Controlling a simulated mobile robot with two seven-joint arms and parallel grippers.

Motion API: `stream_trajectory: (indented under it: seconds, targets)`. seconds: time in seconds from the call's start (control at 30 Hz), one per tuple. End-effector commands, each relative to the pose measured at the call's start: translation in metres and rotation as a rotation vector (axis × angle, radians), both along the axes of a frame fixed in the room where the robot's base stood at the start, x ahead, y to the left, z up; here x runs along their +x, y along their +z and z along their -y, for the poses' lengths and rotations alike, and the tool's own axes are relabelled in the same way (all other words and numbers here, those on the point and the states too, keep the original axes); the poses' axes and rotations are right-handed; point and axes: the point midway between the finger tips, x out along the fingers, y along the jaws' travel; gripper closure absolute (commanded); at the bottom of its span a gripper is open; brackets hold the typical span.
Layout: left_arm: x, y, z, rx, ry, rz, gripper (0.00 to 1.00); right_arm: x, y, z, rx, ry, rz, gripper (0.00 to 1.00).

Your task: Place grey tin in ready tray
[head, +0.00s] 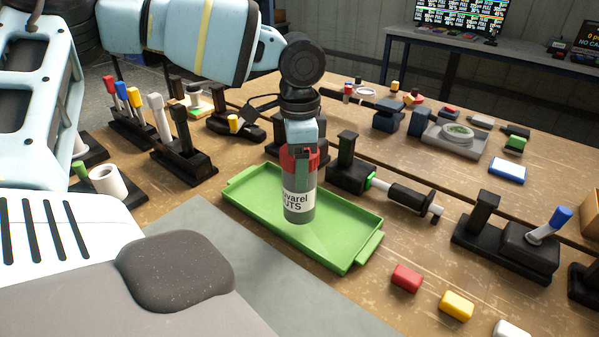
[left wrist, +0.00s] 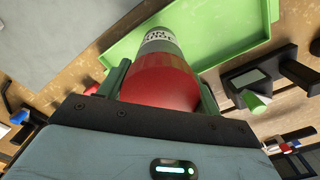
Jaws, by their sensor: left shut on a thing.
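The grey tin (head: 298,207) has a white label with dark lettering and a red upper part. It is upright, at the green tray (head: 348,262), over its middle. I cannot tell whether its base touches the tray floor. My left gripper (head: 300,155) comes down from above and is shut on the tin's red upper part. In the left wrist view the tin (left wrist: 160,45) sits between the two fingers (left wrist: 160,90), with the green tray (left wrist: 235,30) beyond it. My right gripper is not in view.
Red (head: 407,278) and yellow (head: 457,305) blocks lie right of the tray's near end. A black holder with a cylindrical tool (head: 410,200) stands close behind the tray. A grey mat (head: 230,250) lies in front. Black stands with coloured handles (head: 185,150) are at the left.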

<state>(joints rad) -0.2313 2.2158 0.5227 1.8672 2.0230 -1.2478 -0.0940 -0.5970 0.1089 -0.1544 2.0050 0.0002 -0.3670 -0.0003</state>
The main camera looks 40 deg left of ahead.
Motion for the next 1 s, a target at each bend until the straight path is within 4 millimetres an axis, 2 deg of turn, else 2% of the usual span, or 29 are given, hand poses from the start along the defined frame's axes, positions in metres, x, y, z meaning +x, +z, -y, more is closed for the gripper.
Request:
stream_trajectory:
  seconds: [0.13,0.4,0.8,0.83,0.97,1.0]
  targets:
    - [0.007,-0.002,-0.005,0.001,0.002,0.001,0.84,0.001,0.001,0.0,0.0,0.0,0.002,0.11]
    - [0.006,-0.034,-0.005,0.002,-0.001,0.003,0.84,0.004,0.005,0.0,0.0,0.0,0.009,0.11]
    - [0.006,-0.04,-0.005,0.001,0.001,0.002,0.84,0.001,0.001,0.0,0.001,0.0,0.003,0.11]
    - [0.006,-0.04,-0.005,0.001,0.001,0.001,0.32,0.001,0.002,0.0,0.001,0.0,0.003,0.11]
    - [0.006,-0.039,-0.005,0.001,0.001,0.001,0.15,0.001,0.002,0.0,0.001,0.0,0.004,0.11]
    - [0.006,-0.039,-0.005,0.001,0.001,0.001,0.14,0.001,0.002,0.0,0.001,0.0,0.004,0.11]
